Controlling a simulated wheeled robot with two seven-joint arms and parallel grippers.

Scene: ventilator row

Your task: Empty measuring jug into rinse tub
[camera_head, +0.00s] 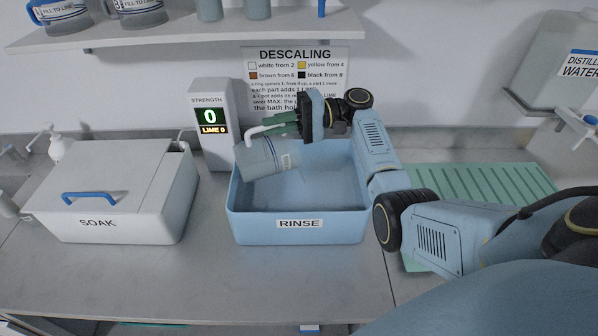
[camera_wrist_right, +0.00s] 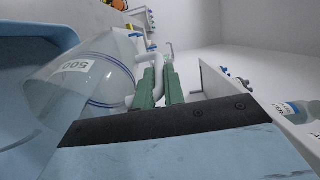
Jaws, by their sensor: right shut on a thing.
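The clear measuring jug (camera_head: 262,160) is tilted over the left part of the blue rinse tub (camera_head: 298,236). My right gripper (camera_head: 276,126) is shut on the jug's white handle. In the right wrist view the green fingers of the gripper (camera_wrist_right: 160,85) close around the white handle, and the jug (camera_wrist_right: 85,90) shows a blue band and the marking 500. I cannot tell whether liquid is left in the jug. My left gripper is not in view.
A white soak tub (camera_head: 118,205) with a closed lid and blue handle stands left. A strength display (camera_head: 211,125) reading 0 and LIME 0 stands behind. A green ribbed mat (camera_head: 470,185) lies right, partly behind my arm. A shelf (camera_head: 200,38) holds jugs above.

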